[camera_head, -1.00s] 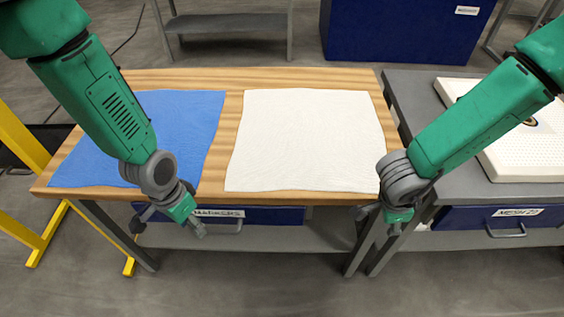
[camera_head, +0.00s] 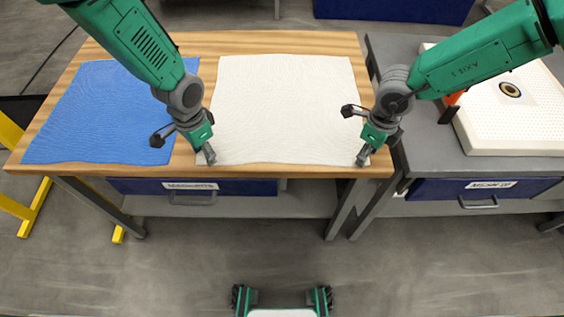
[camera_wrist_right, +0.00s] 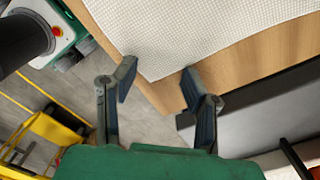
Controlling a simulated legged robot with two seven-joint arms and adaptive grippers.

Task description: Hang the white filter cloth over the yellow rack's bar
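The white filter cloth (camera_head: 285,105) lies flat on the wooden table, its front edge near the table's front edge. My left gripper (camera_head: 182,148) is open at the cloth's front left corner. My right gripper (camera_head: 355,135) is open at its front right corner. In the right wrist view, the cloth (camera_wrist_right: 205,35) has a corner between the spread fingers of my right gripper (camera_wrist_right: 158,76), with no grip on it. Part of the yellow rack (camera_head: 37,208) shows at the far left; its bar is out of view.
A blue cloth (camera_head: 105,115) lies on the wooden table (camera_head: 290,42) left of the white one. A grey table (camera_head: 440,140) stands at the right with a white filter plate (camera_head: 500,130) on it. Drawers (camera_head: 235,187) sit under the tabletop. Floor in front is clear.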

